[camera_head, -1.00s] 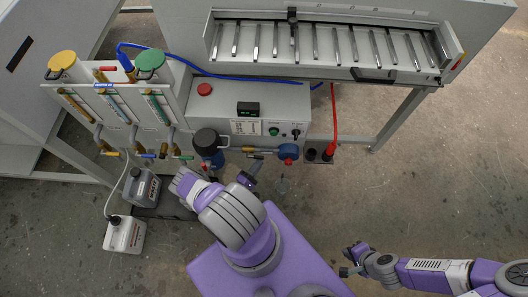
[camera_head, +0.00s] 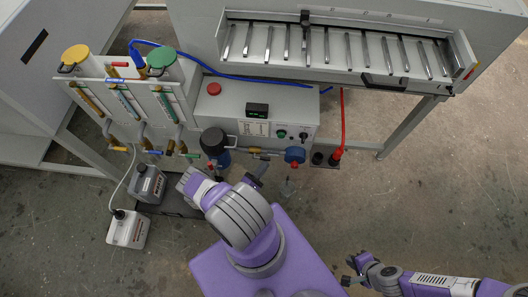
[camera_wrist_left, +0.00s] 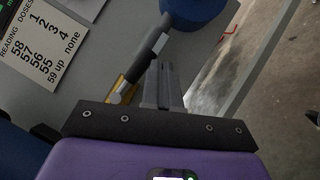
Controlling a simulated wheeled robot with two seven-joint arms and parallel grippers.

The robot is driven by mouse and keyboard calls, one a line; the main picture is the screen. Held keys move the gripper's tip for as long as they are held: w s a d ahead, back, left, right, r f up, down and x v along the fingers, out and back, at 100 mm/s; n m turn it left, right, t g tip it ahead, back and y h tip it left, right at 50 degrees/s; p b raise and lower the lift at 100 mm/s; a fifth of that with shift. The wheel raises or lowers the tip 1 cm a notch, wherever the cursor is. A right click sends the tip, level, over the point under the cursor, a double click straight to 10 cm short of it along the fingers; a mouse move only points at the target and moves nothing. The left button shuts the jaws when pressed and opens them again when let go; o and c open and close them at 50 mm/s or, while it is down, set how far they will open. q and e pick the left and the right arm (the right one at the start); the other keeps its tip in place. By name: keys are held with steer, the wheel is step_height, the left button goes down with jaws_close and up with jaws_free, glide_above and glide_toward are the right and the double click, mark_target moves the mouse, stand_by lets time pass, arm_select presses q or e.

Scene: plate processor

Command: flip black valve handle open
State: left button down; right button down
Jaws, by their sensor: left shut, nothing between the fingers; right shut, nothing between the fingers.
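The black valve handle (camera_wrist_left: 150,45) shows in the left wrist view as a dark, slanted lever beside a yellow fitting (camera_wrist_left: 116,90) and a blue round part (camera_wrist_left: 192,10). In the head view the yellow fitting (camera_head: 254,151) and blue part (camera_head: 294,155) sit on the pipe at the front of the grey box; the handle is too small to make out clearly there. My left gripper (camera_wrist_left: 166,68) is shut and empty, its tips close beside the handle; I cannot tell whether they touch. It also shows in the head view (camera_head: 258,169). My right gripper (camera_head: 350,282) is shut and empty, low and away from the machine.
A black-capped blue filter (camera_head: 214,145) stands left of the valve. The control box (camera_head: 260,100) is behind it. A red hose (camera_head: 341,120) hangs to the right. Grey and white canisters (camera_head: 128,230) stand at the left. The floor at right is clear.

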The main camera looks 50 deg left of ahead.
arm_select(q)
steer(key=v, duration=0.7)
stand_by(0.5)
